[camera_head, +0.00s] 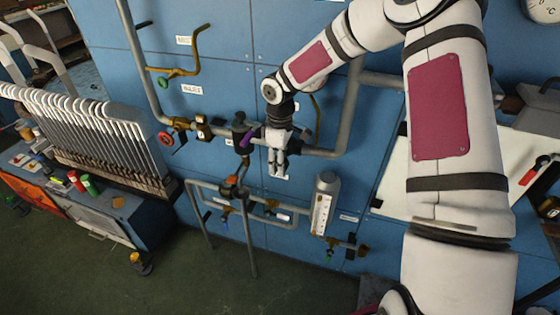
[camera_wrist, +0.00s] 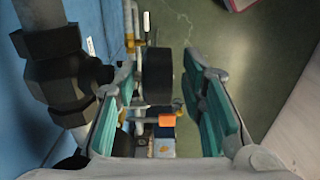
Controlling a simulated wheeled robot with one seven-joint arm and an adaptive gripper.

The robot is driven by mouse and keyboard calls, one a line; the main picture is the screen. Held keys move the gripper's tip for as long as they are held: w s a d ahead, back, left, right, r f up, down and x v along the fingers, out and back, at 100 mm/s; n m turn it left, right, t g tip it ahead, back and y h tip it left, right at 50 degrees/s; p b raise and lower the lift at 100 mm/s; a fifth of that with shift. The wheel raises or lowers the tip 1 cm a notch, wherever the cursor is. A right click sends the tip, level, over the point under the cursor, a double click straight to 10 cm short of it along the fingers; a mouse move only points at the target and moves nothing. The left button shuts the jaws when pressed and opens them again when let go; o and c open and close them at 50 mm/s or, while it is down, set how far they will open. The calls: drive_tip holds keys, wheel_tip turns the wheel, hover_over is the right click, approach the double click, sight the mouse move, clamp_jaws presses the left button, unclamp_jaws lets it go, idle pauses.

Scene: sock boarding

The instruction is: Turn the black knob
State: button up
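In the wrist view a dark, round black knob (camera_wrist: 158,75) shows between the two fingertips, near the left one. I cannot tell whether either finger touches it. My gripper (camera_wrist: 160,88) has its two teal-padded fingers apart, with a wide gap between them. In the head view my gripper (camera_head: 278,166) points down in front of the blue panel, just right of a dark valve part (camera_head: 239,121) with a purple lever (camera_head: 247,138). I cannot tell from the head view which dark part is the knob in the wrist view.
Grey pipes (camera_head: 342,118) run close around my gripper. A black coupling (camera_wrist: 62,75) sits close left of the fingers. A red valve wheel (camera_head: 165,138) and a flow gauge (camera_head: 323,207) are on the panel. A bench with upright sock boards (camera_head: 85,130) stands left.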

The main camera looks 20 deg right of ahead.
clamp_jaws()
drive_tip(key=shift+s, duration=0.1)
drive_tip(key=y+p, duration=0.1)
drive_tip(key=t+y+p, duration=0.1)
drive_tip(key=shift+s+d+r+t+p, duration=0.1)
drive_tip(key=shift+s+d+t+p, duration=0.1)
drive_tip(key=shift+t+p, duration=0.15)
drive_tip(key=t+y+p, duration=0.1)
drive_tip(key=y, duration=0.1)
drive_tip(key=t+y+p, duration=0.1)
drive_tip(key=y, duration=0.1)
drive_tip(key=shift+d+f+t, duration=0.15)
drive_tip(key=shift+f+t, duration=0.05)
drive_tip(key=shift+t, duration=0.15)
drive_tip(key=shift+w, duration=0.1)
idle(0.3)
unclamp_jaws()
